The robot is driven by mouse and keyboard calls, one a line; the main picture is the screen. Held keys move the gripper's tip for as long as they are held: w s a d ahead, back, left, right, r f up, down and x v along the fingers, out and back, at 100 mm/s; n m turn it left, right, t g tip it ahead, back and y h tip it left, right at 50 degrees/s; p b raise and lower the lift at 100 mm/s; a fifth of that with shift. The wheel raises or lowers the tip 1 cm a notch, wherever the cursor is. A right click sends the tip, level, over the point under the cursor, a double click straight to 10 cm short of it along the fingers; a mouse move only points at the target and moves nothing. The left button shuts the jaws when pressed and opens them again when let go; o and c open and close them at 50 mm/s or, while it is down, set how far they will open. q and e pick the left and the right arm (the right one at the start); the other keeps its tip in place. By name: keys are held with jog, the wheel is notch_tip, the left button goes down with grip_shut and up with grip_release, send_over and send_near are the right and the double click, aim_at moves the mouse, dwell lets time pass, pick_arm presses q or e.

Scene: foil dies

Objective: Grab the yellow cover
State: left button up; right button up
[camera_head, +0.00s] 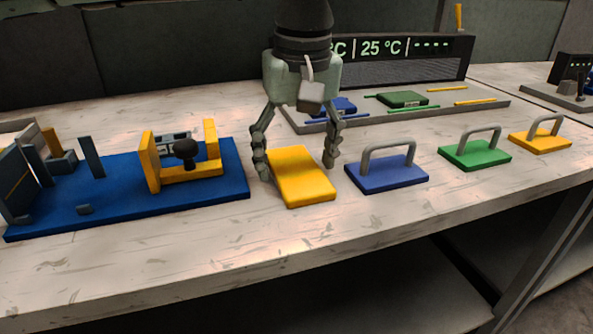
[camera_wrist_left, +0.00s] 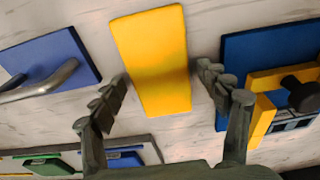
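The yellow cover (camera_head: 301,184) is a plain flat yellow slab lying on the light worktop, right of the blue fixture plate. My left gripper (camera_head: 297,163) points down from above, its two fingers spread on either side of the slab's far part. In the left wrist view the yellow cover (camera_wrist_left: 155,62) lies between the open fingers (camera_wrist_left: 162,82), with a narrow gap at each side. Nothing is held. Whether the fingertips touch the worktop is hard to tell. My right gripper is not in view.
A blue fixture plate (camera_head: 115,204) with a yellow bracket (camera_head: 190,173) and a black knob (camera_head: 186,148) stands close at left. Handled blue (camera_head: 386,176), green (camera_head: 476,154) and yellow (camera_head: 541,141) plates stand at right. Behind is a grey tray (camera_head: 430,111). The front worktop strip is clear.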

pick_arm(q)
jog(key=c, duration=0.9)
